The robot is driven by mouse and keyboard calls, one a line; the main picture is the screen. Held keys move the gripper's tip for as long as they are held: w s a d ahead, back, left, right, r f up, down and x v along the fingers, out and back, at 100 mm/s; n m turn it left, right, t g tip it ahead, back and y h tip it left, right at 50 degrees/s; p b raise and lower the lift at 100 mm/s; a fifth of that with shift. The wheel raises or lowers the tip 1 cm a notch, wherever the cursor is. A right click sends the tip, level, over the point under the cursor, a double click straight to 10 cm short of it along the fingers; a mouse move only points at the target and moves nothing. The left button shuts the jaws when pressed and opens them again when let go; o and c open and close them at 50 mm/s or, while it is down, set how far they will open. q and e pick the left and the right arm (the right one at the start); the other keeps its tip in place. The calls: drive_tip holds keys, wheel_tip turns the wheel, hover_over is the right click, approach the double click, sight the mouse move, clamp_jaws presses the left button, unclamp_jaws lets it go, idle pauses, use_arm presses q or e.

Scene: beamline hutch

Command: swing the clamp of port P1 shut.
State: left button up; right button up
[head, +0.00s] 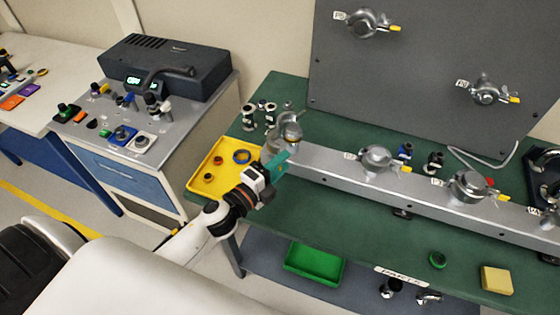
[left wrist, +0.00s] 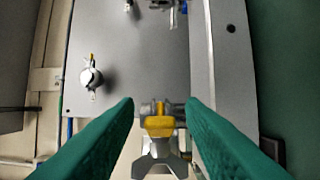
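The leftmost port (head: 289,131), a steel fitting at the left end of the long grey beam (head: 325,166), stands just beyond my left gripper (head: 279,163). Its label is hidden, so I cannot read it as P1. In the left wrist view a steel clamp with a yellow tab (left wrist: 159,126) lies between the two teal fingers of my left gripper (left wrist: 160,104). The fingers are apart, one on each side of the tab; I see no grip on it. Whether the clamp is fully open cannot be told. My right gripper is not in view.
More clamped ports (head: 376,158) sit along the beam, and others are on the upright grey panel (head: 430,60). A yellow tray (head: 204,184) lies left of my gripper. Small steel fittings (head: 249,116) stand behind it. The green bench front (head: 370,240) has free room.

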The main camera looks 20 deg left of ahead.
use_arm(q)
clamp_jaws()
drive_tip(key=shift+d, duration=0.15)
